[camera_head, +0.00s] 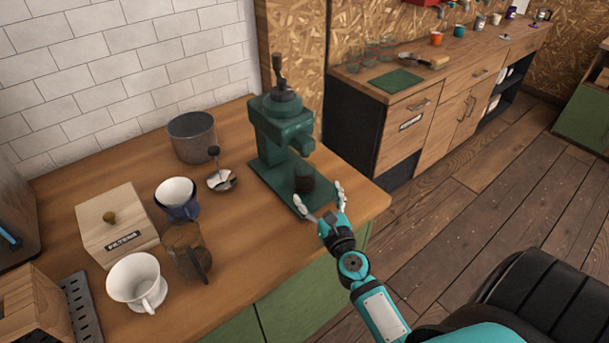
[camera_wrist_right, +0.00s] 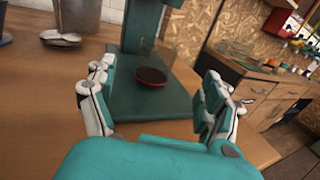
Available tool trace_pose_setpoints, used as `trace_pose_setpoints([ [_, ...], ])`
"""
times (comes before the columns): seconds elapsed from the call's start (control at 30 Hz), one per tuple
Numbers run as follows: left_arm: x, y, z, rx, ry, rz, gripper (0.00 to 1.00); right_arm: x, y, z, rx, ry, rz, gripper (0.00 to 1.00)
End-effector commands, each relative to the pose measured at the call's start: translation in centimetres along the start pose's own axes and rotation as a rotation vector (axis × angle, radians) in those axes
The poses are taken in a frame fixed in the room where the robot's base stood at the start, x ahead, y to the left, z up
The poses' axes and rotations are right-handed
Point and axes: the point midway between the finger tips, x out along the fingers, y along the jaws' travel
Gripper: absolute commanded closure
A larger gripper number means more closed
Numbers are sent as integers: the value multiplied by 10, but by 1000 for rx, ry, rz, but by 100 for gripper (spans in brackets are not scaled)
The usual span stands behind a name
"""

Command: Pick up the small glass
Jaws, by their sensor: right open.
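The small glass (camera_head: 304,177) stands upright on the base of the green grinder (camera_head: 281,128), under its spout. In the right wrist view the glass (camera_wrist_right: 152,68) looks clear, with dark grounds and a reddish rim at its bottom. My right gripper (camera_head: 321,196) is at the front edge of the grinder's base, its fingers spread towards the glass. In the right wrist view the open fingers (camera_wrist_right: 158,98) frame the glass, which stands ahead of them and apart from them. My left gripper is not in view.
Left of the grinder are a metal canister (camera_head: 192,138), a metal scoop-like item (camera_head: 222,181), a blue-white cup (camera_head: 177,199), a brown glass jug (camera_head: 186,251), a white dripper (camera_head: 136,282) and a filters box (camera_head: 117,224). The counter (camera_head: 262,237) in front is bare.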

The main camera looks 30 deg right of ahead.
Motion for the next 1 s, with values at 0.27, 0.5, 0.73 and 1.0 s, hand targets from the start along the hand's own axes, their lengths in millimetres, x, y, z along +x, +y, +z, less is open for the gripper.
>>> trace_pose_setpoints([
  [0.27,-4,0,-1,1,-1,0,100,34,0,0,-1,0,0,15],
  [0.5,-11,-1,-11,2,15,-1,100,61,3,4,-3,-1,1,15],
  [0.73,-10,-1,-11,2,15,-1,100,85,4,2,-1,0,0,15],
  [1.0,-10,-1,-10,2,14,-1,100,86,4,2,-1,1,0,19],
])
